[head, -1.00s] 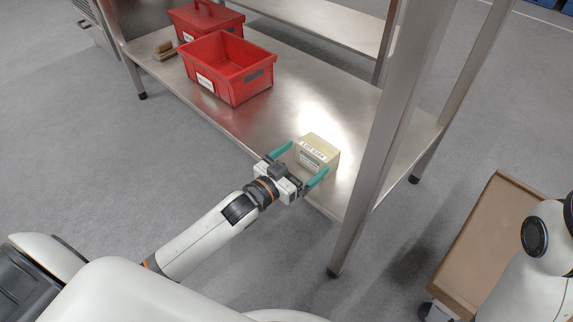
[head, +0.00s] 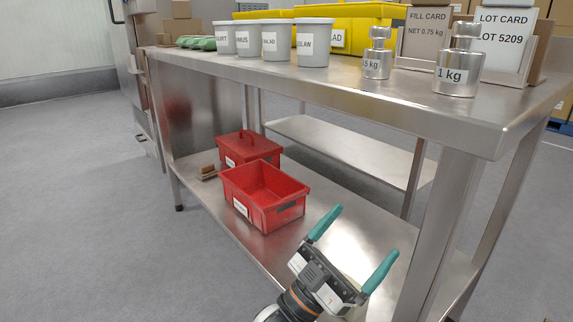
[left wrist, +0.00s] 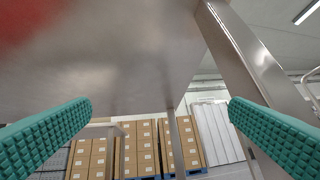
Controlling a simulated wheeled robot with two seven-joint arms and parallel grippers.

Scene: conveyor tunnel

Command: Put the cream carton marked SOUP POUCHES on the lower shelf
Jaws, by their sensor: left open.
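The lower shelf (head: 205,200) is the bare steel level under the table top in the head view. My left gripper (head: 366,233) is over its near right part, with its teal fingers wide apart, pointing up and away, and nothing between their tips. My right gripper is out of view.
A table leg (head: 437,220) rises right of the gripper. Tubs (head: 313,45) and steel weights (head: 457,70) stand on the top.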

